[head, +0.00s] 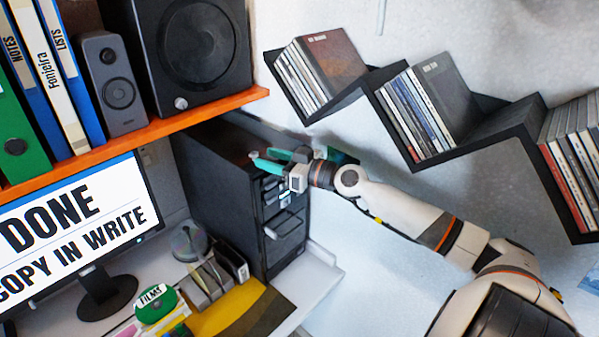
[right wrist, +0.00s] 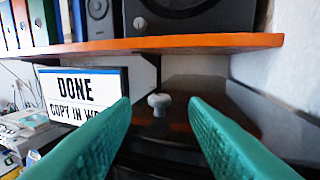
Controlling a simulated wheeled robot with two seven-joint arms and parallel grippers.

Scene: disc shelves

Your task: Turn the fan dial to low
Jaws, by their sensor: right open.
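A small pale round knob, which looks like the fan dial (right wrist: 158,103), stands on the dark top of a black computer tower (head: 215,165). In the head view a small pale tip of the dial (head: 253,154) shows just left of my right gripper (head: 266,160). My right gripper is open, with its teal fingers level above the tower top. In the right wrist view the dial lies ahead between the two fingertips (right wrist: 160,104), apart from both. I cannot read any marks on the dial. My left gripper is not in view.
An orange shelf (head: 140,138) with binders and black speakers (head: 200,45) overhangs the tower's left side. A second knob (head: 181,103) is on the large speaker. A monitor (head: 75,225) stands at left. Zigzag disc shelves (head: 400,75) hang on the right wall.

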